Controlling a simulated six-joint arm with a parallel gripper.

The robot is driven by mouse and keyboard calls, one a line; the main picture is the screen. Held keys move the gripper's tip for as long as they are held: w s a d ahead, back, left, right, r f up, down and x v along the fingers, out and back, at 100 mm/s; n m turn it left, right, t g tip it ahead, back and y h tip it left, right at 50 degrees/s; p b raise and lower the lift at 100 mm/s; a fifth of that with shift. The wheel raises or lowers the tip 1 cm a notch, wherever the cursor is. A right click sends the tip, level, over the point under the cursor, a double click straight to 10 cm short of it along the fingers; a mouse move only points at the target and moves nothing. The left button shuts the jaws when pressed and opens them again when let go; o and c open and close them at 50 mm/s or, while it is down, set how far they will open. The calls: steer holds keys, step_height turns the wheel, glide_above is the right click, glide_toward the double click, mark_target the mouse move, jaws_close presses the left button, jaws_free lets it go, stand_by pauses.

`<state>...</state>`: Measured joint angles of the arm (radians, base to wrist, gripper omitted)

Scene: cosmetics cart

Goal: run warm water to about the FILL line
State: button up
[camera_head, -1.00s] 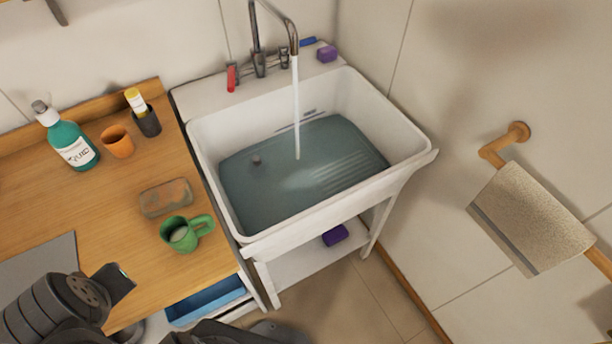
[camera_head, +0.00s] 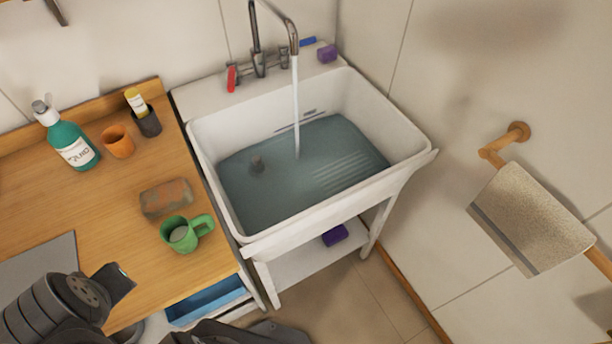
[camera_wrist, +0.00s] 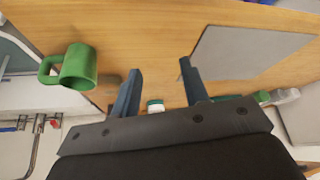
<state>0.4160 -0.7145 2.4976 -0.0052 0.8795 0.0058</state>
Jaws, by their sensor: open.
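The white sink basin (camera_head: 412,158) holds blue-grey water (camera_head: 285,185). A stream runs from the tap spout (camera_head: 293,45) into it. A red handle (camera_head: 231,78) is at the left of the tap and a blue piece (camera_head: 308,41) lies at the right behind it. I cannot make out a FILL line; a dark slot mark shows on the back wall above the water. A dark round thing shows in the water at the left. My gripper (camera_wrist: 160,85) is open and empty in the wrist view, over the wooden counter and away from the tap.
A green mug (camera_head: 181,236), brown brick-like block (camera_head: 166,198), orange cup (camera_head: 117,141), dark holder (camera_head: 147,122) and teal bottle (camera_head: 72,142) stand on the counter (camera_head: 100,220). A purple block (camera_head: 327,54) sits by the tap. A towel (camera_head: 530,220) hangs at right.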

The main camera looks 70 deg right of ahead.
stand_by(0.4)
steer(key=shift+w+r, duration=0.1)
steer(key=c, duration=0.6)
steer(key=shift+w+d+r, duration=0.2)
steer(key=shift+w+d, duration=0.05)
jaws_close()
steer(key=w+d+r+m+y, duration=0.3)
steer(key=w+d+r+m, duration=0.1)
steer(key=w+d, duration=0.45)
steer(key=w+d+m+t, duration=0.1)
steer(key=d+m+t, duration=0.3)
steer(key=d, duration=1.4)
steer(key=m+t+h, duration=0.4)
steer(key=m+h, duration=0.2)
steer(key=h, duration=0.1)
glide_toward(234, 79)
steer(key=x, duration=0.6)
steer(key=shift+s, duration=0.1)
